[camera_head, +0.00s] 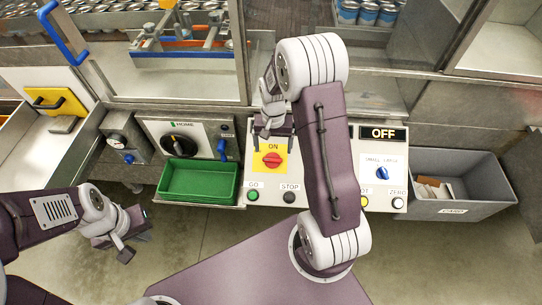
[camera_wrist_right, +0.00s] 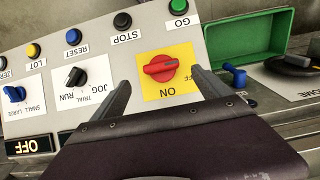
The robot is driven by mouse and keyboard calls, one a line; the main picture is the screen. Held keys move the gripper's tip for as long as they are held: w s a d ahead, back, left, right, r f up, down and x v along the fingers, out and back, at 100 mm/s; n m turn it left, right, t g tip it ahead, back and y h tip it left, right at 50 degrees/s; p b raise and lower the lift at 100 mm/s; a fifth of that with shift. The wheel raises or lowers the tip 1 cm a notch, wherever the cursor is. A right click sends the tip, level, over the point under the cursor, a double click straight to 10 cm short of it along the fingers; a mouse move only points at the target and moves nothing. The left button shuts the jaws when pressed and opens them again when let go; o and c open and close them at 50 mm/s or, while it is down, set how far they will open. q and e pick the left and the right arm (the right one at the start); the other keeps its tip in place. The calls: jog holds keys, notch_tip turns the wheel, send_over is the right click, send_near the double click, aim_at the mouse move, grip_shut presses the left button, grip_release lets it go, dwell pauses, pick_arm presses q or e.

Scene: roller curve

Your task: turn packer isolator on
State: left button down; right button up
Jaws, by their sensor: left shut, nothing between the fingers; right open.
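The packer isolator is a red rotary knob (camera_head: 272,160) on a yellow plate (camera_head: 259,168) with the word ON above it in the head view. In the right wrist view the red knob (camera_wrist_right: 160,67) lies roughly level across its plate, while ON sits below it. My right gripper (camera_head: 272,128) is open and empty just beyond the knob in the head view. In the right wrist view its fingers (camera_wrist_right: 160,80) appear on either side of the knob; contact is not visible. My left gripper (camera_head: 138,238) is shut and empty, low at the left, away from the panel.
A display (camera_head: 384,133) reads OFF. A blue selector (camera_head: 382,173), the GO button (camera_head: 253,196) and the STOP button (camera_head: 290,197) share the panel. A green tray (camera_head: 198,199) is at left, a grey bin (camera_head: 487,207) at right. My right arm hides the panel's middle in the head view.

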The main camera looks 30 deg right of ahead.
aim_at(272, 158)
jog(key=f, duration=0.3)
jog(key=shift+w+a+f, duration=0.1)
jog(key=shift+a+f, duration=0.25)
jog(key=shift+d+f, duration=0.2)
jog(key=shift+f, duration=0.5)
jog(key=shift+d+f, duration=0.2)
jog(key=shift+f, duration=0.5)
jog(key=shift+a, duration=0.2)
jog(key=shift+c, duration=0.6)
jog(key=shift+d, duration=0.1)
jog(key=c, duration=1.2)
pick_arm(q)
jog(key=shift+w+a+r, duration=0.1)
jog(key=shift+r, duration=0.15)
pick_arm(e)
jog(key=shift+c, duration=0.2)
